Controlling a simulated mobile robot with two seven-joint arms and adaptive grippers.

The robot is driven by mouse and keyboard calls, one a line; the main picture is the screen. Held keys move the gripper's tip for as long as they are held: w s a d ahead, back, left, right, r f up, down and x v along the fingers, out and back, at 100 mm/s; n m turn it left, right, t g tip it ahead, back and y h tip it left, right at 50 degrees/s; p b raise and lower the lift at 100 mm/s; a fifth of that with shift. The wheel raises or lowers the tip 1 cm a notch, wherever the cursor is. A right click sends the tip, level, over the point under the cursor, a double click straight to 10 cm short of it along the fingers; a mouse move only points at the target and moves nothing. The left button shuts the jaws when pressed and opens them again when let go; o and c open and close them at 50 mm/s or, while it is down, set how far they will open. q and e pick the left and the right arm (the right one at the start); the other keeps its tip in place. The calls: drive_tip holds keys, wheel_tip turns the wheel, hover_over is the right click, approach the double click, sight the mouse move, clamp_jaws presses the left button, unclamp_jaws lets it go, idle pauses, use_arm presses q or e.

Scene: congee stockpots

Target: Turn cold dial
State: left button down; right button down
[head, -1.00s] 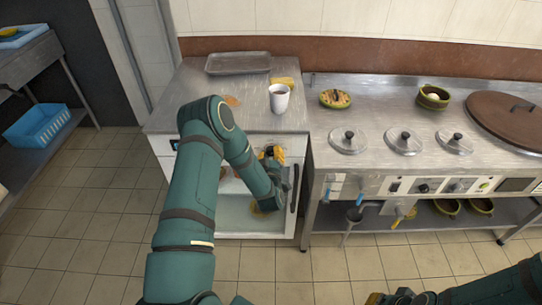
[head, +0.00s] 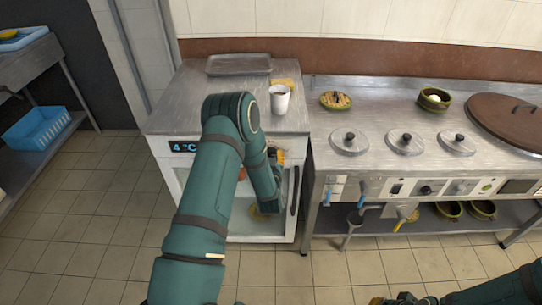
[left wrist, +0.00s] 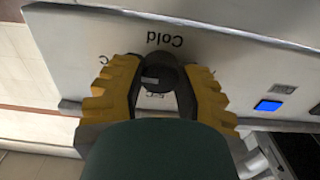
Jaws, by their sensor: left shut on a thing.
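The cold dial (left wrist: 160,78) is a dark round knob below the printed word "Cold" on a light panel in the left wrist view. My left gripper (left wrist: 160,90) has its yellow ridged fingers on both sides of the dial and is shut on it. In the head view my left gripper (head: 275,155) is at the front panel of the white cabinet (head: 178,171), which hides the dial. The cabinet's display (head: 184,147) reads 4 °C. My right gripper (head: 384,300) is at the bottom edge, partly cut off, and its jaws are unclear.
A white cup (head: 280,99) and a metal tray (head: 238,64) stand on the cabinet top. The stove counter (head: 385,90) at right holds several lids and a green bowl (head: 433,99) with something white in it. A blue square (left wrist: 268,105) is on the panel.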

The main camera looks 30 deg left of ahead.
use_arm(q)
drive_tip(key=shift+r, duration=0.1)
drive_tip(key=c, duration=0.5)
unclamp_jaws()
drive_tip(key=v, duration=1.2)
drive_tip(key=shift+d, duration=0.1)
